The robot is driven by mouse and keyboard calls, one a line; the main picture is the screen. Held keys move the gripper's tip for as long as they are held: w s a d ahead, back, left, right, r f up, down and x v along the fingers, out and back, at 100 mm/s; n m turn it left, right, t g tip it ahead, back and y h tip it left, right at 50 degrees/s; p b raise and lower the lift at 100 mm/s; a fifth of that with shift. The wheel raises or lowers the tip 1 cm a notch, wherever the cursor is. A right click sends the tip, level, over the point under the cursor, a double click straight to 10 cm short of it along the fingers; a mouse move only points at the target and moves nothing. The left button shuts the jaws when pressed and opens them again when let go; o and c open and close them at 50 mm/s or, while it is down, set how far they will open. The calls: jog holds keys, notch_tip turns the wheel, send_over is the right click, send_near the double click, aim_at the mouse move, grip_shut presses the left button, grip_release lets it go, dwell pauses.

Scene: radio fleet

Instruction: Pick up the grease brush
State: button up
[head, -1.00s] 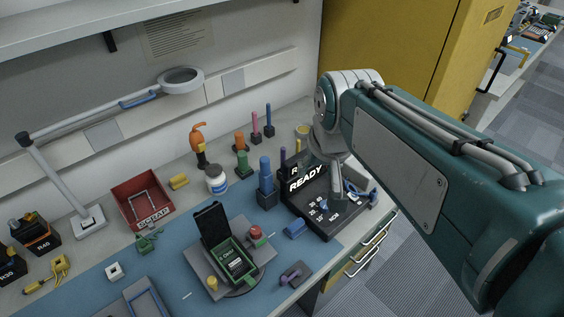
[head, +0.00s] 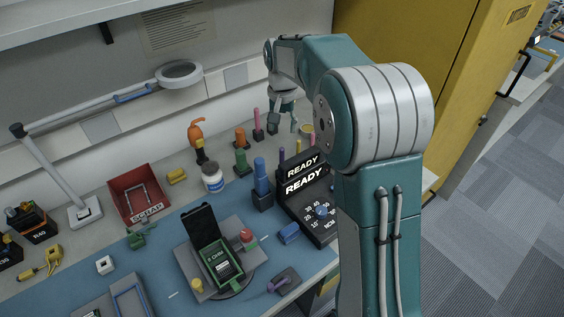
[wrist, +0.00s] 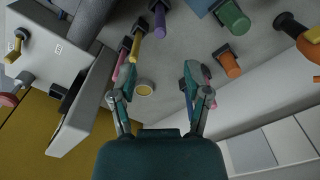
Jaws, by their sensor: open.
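I cannot tell for sure which thing is the grease brush. Thin upright handles stand in small dark holders: a pink one (head: 257,120) by the back wall, and purple (head: 282,156), yellow (head: 298,147) and pink (head: 312,139) ones behind the READY box. In the wrist view the purple (wrist: 160,20), yellow (wrist: 138,45) and pink (wrist: 120,66) handles lie to the upper left. My gripper (head: 284,122) is open and empty above the bench's back right; its fingers also show in the wrist view (wrist: 158,84).
The black READY box (head: 306,205) stands at the right of the bench. Orange (wrist: 228,63) and green (wrist: 233,18) cylinders stand near the gripper. The wall is close behind.

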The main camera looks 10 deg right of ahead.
aim_at(281, 157)
notch_tip(281, 157, down, 12)
jog(key=shift+r, duration=0.2)
jog(key=shift+a, duration=0.1)
grip_shut()
dwell(0.4)
